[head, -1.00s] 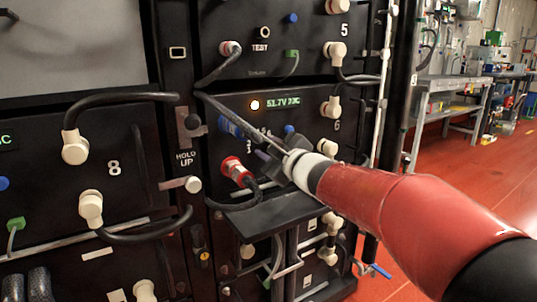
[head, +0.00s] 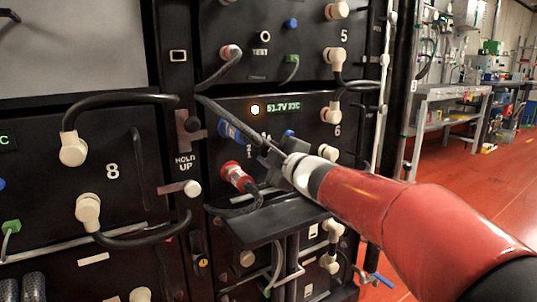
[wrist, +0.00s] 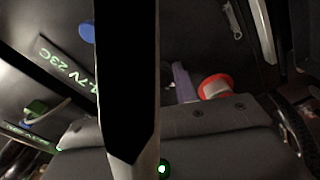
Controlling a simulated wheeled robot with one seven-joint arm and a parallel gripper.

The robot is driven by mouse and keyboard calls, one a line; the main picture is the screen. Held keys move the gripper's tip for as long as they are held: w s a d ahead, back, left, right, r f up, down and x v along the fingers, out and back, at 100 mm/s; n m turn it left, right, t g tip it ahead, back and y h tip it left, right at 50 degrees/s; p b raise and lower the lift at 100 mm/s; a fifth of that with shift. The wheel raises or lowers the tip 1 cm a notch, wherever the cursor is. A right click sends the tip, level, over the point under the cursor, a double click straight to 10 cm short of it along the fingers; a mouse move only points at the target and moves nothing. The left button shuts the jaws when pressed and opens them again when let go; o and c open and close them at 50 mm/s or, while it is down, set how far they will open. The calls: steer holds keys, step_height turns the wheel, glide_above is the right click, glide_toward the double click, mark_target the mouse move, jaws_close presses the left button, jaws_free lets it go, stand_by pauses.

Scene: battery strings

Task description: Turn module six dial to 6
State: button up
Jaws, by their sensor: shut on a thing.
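Module six (head: 300,112) is the black panel marked 6, with a green lit readout (head: 283,106) and a round white light (head: 255,110). My gripper (head: 272,160) is at this panel, left of the 6. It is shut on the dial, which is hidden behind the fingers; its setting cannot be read. Some scale numbers show just above the fingers.
A red-collared connector (head: 236,175) with a black cable sits just left of my gripper; it also shows in the wrist view (wrist: 215,88). A blue lever (head: 228,130) is above it. A dark shelf (head: 265,220) juts out below. Red floor is open at right.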

steer(key=shift+f, duration=0.1)
steer(key=o, duration=1)
steer(key=shift+c, duration=0.2)
steer(key=v, duration=0.7)
steer(key=shift+s+d+p, duration=0.25)
steer(key=shift+s+p, duration=0.1)
